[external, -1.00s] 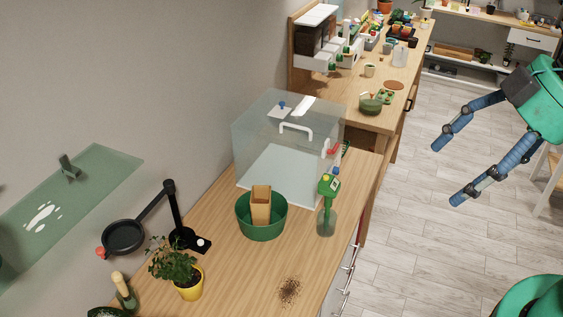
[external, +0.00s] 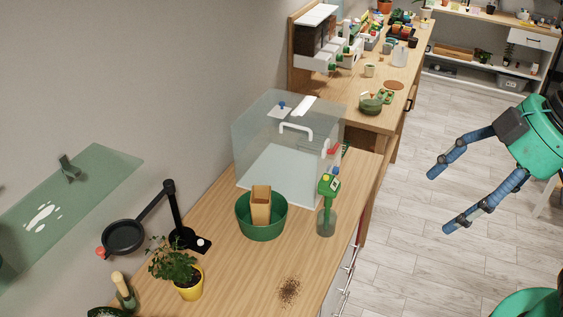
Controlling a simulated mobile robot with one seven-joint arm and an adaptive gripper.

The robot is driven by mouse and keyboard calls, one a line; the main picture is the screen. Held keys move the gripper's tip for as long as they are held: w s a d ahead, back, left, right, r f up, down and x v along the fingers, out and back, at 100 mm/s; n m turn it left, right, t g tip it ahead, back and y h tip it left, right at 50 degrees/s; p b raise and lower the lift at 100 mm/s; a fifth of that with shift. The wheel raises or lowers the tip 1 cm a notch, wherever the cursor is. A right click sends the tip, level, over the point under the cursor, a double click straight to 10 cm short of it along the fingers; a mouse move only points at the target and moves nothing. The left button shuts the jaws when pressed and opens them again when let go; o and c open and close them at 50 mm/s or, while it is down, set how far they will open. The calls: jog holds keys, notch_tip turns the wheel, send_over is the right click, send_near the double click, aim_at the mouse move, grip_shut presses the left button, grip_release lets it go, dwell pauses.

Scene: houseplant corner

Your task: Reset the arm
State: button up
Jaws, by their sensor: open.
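My gripper (external: 436,200) shows at the right of the external view. Its two blue fingers are spread wide apart and point down and to the left. Nothing is between them. It hangs in the air over the floor side, to the right of the wooden counter (external: 225,285), and touches nothing. The green wrist part shows at the right edge, and another green part of mine shows at the lower right corner. The rest of my arm is out of the picture.
The counter holds a clear box (external: 262,130), a green pot (external: 262,228), a spray bottle (external: 327,218), a potted plant (external: 190,288), a black stand with a pan (external: 124,236) and spilled soil (external: 289,290). The floor (external: 400,255) beside it is clear.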

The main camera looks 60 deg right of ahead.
notch_tip(320, 180, down, 14)
jog(key=b, duration=1.2)
jog(key=shift+r, duration=0.2)
